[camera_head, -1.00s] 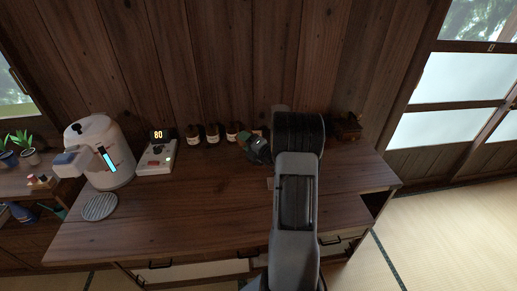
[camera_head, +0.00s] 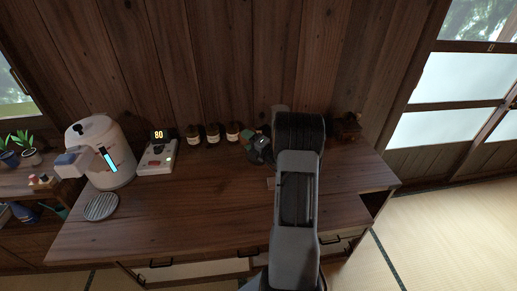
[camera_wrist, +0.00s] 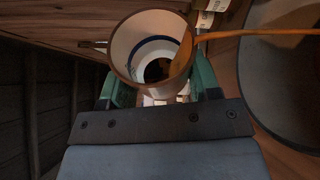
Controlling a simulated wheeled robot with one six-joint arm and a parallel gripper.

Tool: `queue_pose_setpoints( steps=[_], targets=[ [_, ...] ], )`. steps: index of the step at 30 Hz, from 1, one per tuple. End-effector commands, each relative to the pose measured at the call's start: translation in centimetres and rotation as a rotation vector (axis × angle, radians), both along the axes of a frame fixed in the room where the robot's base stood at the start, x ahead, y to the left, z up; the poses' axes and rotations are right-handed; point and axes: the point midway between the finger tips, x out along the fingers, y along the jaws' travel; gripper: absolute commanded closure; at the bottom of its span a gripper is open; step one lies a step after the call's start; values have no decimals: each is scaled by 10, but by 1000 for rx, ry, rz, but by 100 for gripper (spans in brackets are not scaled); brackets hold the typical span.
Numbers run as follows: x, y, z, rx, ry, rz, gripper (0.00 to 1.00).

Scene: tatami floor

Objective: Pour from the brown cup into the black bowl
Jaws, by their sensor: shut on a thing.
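The brown cup (camera_wrist: 120,50) is between the green fingers of my gripper (camera_wrist: 162,84) in the wrist view, its mouth facing the camera. Its inside is pale with a blue ring. Brown liquid lies along the cup's right side, and a thin orange-brown stream leaves the rim to the right and runs out of the frame. A large dark round shape at the right edge, which looks like the black bowl (camera_wrist: 285,95), lies under that side. In the head view, green parts of my gripper (camera_head: 249,137) show left of my arm; the cup and bowl are not clearly visible.
Labelled brown bottles (camera_head: 213,134) stand along the wall beside my gripper. A white kettle-like dispenser (camera_head: 122,160), a device reading 80 (camera_head: 157,158) and a round grate (camera_head: 101,206) are at the left. The front middle of the desk (camera_head: 190,220) is clear.

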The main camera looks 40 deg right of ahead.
Motion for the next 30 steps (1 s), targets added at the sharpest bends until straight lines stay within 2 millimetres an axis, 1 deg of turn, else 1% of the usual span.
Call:
queue_pose_setpoints(
  steps=[30],
  targets=[
    [-1,-3,5,109,-24,0,70]
  ],
)
